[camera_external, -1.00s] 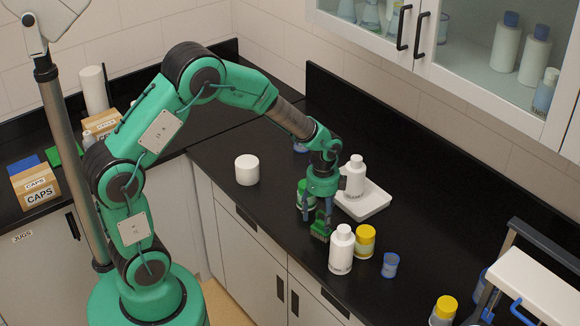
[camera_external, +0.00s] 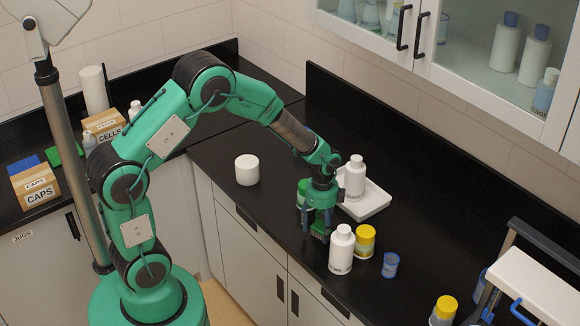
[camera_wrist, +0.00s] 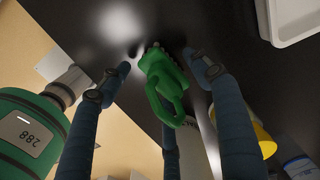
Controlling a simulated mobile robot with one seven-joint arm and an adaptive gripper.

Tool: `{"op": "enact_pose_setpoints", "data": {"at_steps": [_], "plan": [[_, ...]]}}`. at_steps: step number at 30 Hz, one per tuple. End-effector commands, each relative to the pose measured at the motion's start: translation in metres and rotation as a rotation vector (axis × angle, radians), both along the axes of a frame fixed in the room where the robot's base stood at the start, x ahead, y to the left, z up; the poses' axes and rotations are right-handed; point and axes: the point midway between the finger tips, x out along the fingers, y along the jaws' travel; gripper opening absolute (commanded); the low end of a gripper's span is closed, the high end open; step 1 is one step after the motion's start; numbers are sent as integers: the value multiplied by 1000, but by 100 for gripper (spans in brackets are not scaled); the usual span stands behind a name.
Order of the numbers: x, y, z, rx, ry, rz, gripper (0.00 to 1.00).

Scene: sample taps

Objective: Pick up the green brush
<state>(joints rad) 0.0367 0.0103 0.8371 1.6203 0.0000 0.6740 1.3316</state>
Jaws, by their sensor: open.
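The green brush (camera_wrist: 166,88) lies on the black counter, with a looped handle and a bristled end, in the middle of the wrist view. In the external view only a bit of the brush (camera_external: 317,229) shows between the fingers, near the counter's front edge. My gripper (camera_external: 319,232) is open and low over the counter, with its blue fingers around the brush. In the wrist view my gripper (camera_wrist: 157,64) has fingers on both sides of the brush, with gaps visible, and another finger behind the handle.
A white bottle (camera_external: 341,252) and a yellow-capped jar (camera_external: 364,243) stand close right of my gripper. A white tray (camera_external: 372,207) holds another white bottle (camera_external: 355,178).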

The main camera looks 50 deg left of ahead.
Motion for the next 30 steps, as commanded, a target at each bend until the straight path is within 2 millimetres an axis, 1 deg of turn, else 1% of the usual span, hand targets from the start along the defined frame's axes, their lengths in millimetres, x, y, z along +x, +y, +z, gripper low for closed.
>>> {"op": "enact_pose_setpoints", "data": {"at_steps": [11, 12, 17, 18, 19, 30], "plan": [[0, 0, 0, 0, 0, 0, 64], [0, 0, 0, 0, 0, 0, 56], [0, 0, 0, 0, 0, 0, 24], [0, 0, 0, 0, 0, 0, 16], [0, 0, 0, 0, 0, 0, 14], [0, 0, 3, 0, -1, 0, 14]]}}
